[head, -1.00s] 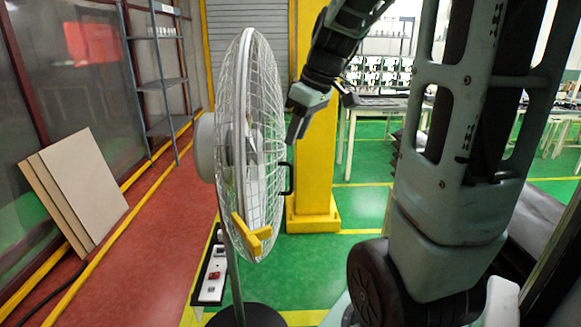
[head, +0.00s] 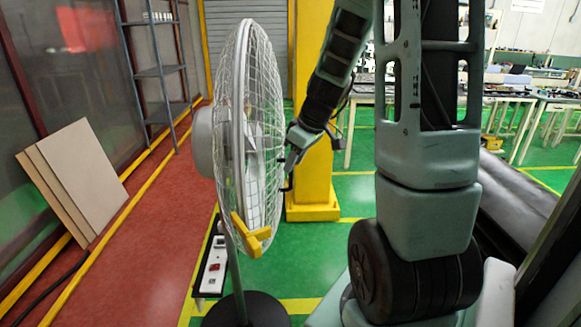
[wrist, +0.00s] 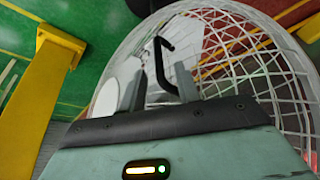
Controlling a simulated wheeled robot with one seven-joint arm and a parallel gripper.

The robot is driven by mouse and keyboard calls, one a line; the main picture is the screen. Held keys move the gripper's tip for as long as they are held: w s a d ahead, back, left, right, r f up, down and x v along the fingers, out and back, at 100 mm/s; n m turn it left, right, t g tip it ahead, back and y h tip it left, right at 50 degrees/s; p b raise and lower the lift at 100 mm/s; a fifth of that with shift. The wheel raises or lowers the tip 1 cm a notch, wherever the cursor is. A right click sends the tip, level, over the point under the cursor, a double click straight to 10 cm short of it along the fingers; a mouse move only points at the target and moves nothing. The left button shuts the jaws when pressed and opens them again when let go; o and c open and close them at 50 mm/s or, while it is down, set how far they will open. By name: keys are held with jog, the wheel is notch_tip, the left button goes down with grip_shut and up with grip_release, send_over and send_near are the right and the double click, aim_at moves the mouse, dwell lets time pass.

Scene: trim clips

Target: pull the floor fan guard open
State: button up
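The floor fan's round wire guard (head: 262,120) faces right in the head view, with a yellow clip (head: 251,234) at its lower rim. A black bar handle (wrist: 164,62) sticks out from the guard in the wrist view. My gripper (head: 291,160) is at the guard's right side in the head view, close to the handle, which it partly hides. In the wrist view the two fingers of my gripper (wrist: 163,82) are apart, with the handle ahead of and between them. I cannot tell whether they touch it.
A yellow post (head: 314,180) stands behind the gripper. A power strip (head: 213,265) lies beside the fan's dark base (head: 246,310). Boards (head: 75,180) lean on the left wall. Green floor to the right of the fan is partly free.

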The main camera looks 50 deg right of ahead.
aim_at(290, 185)
jog(key=shift+x, duration=1.9)
grip_shut()
